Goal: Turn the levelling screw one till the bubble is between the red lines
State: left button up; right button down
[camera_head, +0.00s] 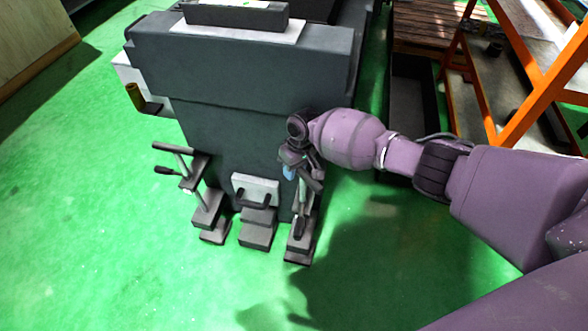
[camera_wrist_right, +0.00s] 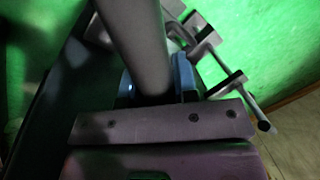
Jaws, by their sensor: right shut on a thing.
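My right gripper (camera_head: 290,172) reaches in from the right to the front right corner of the dark grey machine (camera_head: 230,125). It is shut on the handle of the right levelling screw (camera_head: 302,205), which stands on a stepped foot. In the right wrist view a thick grey bar (camera_wrist_right: 138,45) of that handle lies between the blue finger pads. The left levelling screw (camera_head: 185,160) stands apart with its crossbar handle; a similar handle shows in the right wrist view (camera_wrist_right: 235,85). I cannot tell which screw is number one. No bubble or red lines can be made out. My left gripper is out of view.
A dark block (camera_head: 237,17) lies on a pale plate on the machine top. A stepped foot (camera_head: 257,232) with a pale plate stands between the screws. An orange-framed rack (camera_head: 525,95) stands at the right. The green floor (camera_head: 90,240) is clear in front and left.

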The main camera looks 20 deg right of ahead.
jog(key=c, duration=0.9)
grip_release()
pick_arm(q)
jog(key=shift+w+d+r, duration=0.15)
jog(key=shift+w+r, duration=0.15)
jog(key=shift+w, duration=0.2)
pick_arm(e)
jog(key=shift+r, duration=0.2)
notch_tip(320, 180, up, 8)
jog(key=p, duration=0.2)
jog(key=shift+w+f+p, duration=0.1)
jog(key=shift+f+p, duration=0.05)
jog(key=shift+p, duration=0.2)
pick_arm(q)
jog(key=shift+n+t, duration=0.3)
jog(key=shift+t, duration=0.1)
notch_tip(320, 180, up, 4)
jog(key=p, duration=0.3)
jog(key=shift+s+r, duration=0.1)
pick_arm(e)
notch_tip(320, 180, up, 12)
jog(key=shift+f, duration=0.1)
